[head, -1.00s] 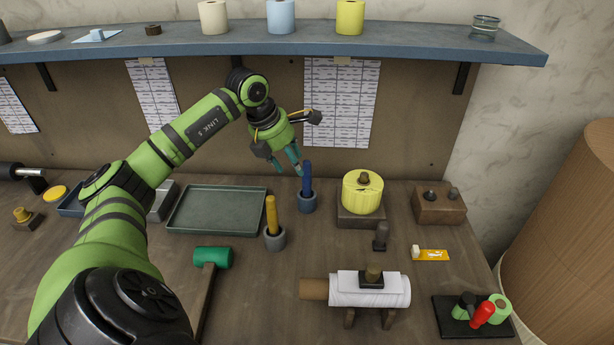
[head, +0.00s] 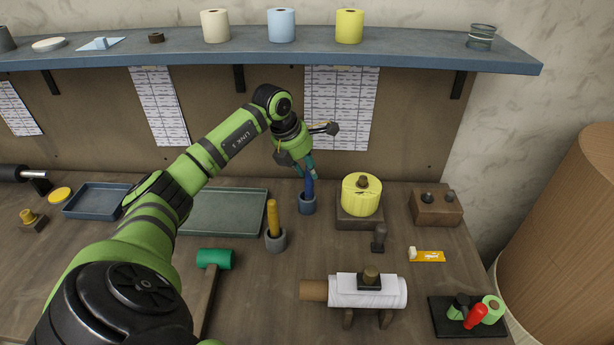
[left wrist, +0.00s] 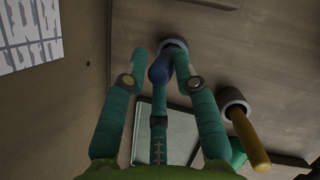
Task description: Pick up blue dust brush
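The blue dust brush (head: 309,187) stands upright in a grey round holder (head: 307,206) on the bench, with its handle up. My left gripper (head: 308,168) is at the top of the handle, coming down from above. In the left wrist view the blue handle (left wrist: 160,70) lies between the spread teal fingers of my left gripper (left wrist: 161,62). Gaps show beside the handle, so the gripper looks open. The brush's lower end is hidden in the holder (left wrist: 174,44). My right gripper is not in view.
A yellow-handled brush (head: 272,216) stands in a similar holder just left and nearer. A yellow roll (head: 361,195) on a block stands to the right. A green tray (head: 225,212) lies left. A blue shelf (head: 400,52) hangs above at the back.

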